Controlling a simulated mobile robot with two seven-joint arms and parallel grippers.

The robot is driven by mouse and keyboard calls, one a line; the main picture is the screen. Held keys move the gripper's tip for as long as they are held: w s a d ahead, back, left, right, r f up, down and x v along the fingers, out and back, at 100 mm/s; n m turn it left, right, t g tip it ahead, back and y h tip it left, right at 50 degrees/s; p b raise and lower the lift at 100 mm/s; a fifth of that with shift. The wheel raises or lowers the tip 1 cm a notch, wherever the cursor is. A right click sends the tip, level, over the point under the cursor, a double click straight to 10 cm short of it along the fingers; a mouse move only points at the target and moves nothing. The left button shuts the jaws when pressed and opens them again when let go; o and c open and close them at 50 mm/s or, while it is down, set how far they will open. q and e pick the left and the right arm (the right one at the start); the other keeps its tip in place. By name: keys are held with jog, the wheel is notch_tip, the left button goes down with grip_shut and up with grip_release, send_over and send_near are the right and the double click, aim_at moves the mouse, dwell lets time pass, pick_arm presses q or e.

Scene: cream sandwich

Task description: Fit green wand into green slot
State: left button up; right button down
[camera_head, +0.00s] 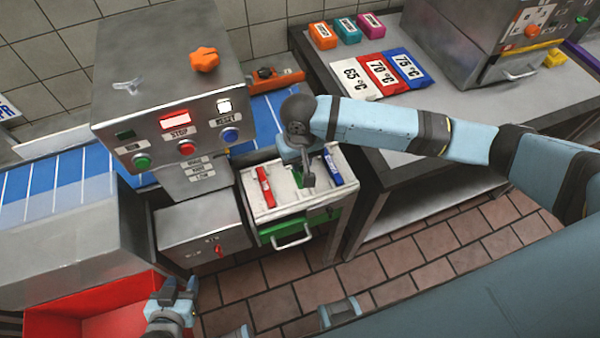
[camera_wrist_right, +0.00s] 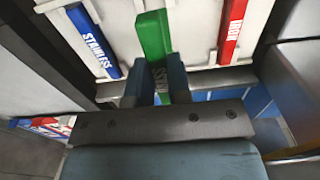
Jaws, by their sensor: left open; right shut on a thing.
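The green wand (camera_wrist_right: 152,35) runs between the two fingers of my right gripper (camera_wrist_right: 156,90), which is shut on it. In the head view that gripper (camera_head: 308,178) points down over the middle of a white tray (camera_head: 290,198). In the wrist view the wand lines up with the middle of the tray, between the red and blue wands. I cannot tell whether it is seated there; the arm and fingers hide much of the middle slot. My left gripper (camera_head: 178,289) is open and empty, low at the left above a red bin.
A red wand (camera_head: 265,186) and a blue wand (camera_head: 332,165) lie on either side in the tray. A green drawer front with a handle (camera_head: 291,238) is below. A steel control box (camera_head: 175,110) stands left; a steel table (camera_head: 440,150) stands right.

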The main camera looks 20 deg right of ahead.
aim_at(300, 180)
notch_tip(300, 180, down, 6)
jog(key=shift+f, duration=0.15)
dwell(0.3)
jog(key=shift+f, duration=0.1)
jog(key=c, duration=1.1)
grip_release()
jog(key=shift+o, duration=0.2)
notch_tip(300, 180, up, 12)
jog(key=shift+r, duration=0.15)
